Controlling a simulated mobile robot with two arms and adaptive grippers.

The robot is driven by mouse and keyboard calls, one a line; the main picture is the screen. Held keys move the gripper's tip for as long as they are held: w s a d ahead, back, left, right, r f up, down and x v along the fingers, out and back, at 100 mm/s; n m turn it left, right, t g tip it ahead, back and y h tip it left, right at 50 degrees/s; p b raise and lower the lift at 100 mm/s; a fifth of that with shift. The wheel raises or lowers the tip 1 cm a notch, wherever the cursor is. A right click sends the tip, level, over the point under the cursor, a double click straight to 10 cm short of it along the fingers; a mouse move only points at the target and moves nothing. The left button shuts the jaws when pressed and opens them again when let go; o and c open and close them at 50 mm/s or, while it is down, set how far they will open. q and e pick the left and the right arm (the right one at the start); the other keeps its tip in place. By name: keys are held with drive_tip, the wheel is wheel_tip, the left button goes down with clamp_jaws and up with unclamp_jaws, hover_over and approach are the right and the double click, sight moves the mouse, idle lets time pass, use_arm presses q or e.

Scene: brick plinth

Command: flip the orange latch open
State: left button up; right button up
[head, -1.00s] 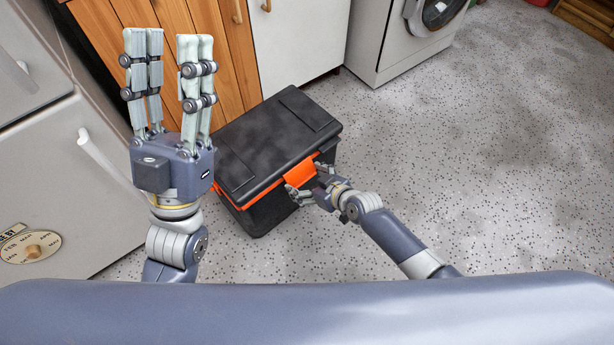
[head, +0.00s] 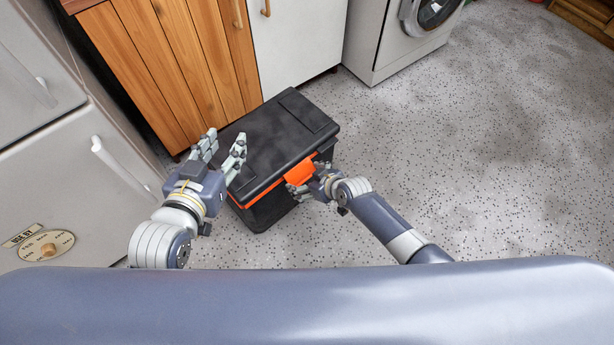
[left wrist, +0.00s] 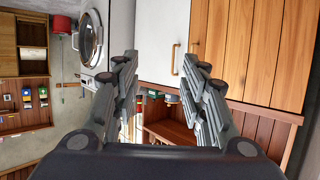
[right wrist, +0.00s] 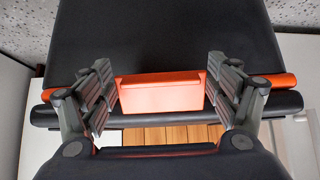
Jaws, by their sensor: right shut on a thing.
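The orange latch (head: 298,174) is on the front of a black toolbox (head: 262,140) with an orange rim, standing on the floor. The lid looks closed. My right gripper (head: 306,181) is at the latch. In the right wrist view the latch (right wrist: 160,94) sits between the two sets of fingers, and the gripper is shut on it. My left gripper (head: 225,142) is open and empty, with its fingers spread, by the left end of the toolbox in the head view. I cannot tell whether it touches the lid.
A pale appliance (head: 70,185) with handles stands at the left. Wooden cabinet doors (head: 175,60) and a white cabinet (head: 297,45) are behind the toolbox. A washing machine (head: 385,45) stands further back. The speckled floor (head: 480,170) at the right is clear.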

drive_tip(key=shift+r+g+h+p, duration=0.3)
drive_tip(key=shift+r+g+p, duration=0.15)
drive_tip(key=shift+p, duration=0.5)
drive_tip(key=shift+r+g+h+p, duration=0.25)
drive_tip(key=shift+g+h+p, duration=0.15)
drive_tip(key=shift+p, duration=0.5)
drive_tip(key=shift+r+g+h+p, duration=0.3)
drive_tip(key=shift+g+h+p, duration=0.3)
drive_tip(key=shift+p, duration=0.3)
use_arm(q)
drive_tip(key=s+a+f+g+y, duration=0.1)
drive_tip(key=s+f+g, duration=0.3)
drive_tip(key=s, duration=0.4)
drive_tip(key=s+a+f+g+y, duration=0.1)
drive_tip(key=s+a+f+g, duration=0.3)
drive_tip(key=s, duration=0.3)
drive_tip(key=shift+s+a+f+n+g+y, duration=0.15)
drive_tip(key=shift+s+a+n+g+y, duration=0.15)
drive_tip(key=shift+g, duration=0.6)
drive_tip(key=shift+p+x, duration=0.4)
drive_tip(key=shift+x, duration=1.35)
use_arm(e)
drive_tip(key=shift+r+g+h, duration=0.15)
drive_tip(key=shift+g+h, duration=0.25)
drive_tip(key=shift+g, duration=0.05)
use_arm(q)
drive_tip(key=shift+s+d, duration=0.1)
drive_tip(key=shift+s, duration=0.05)
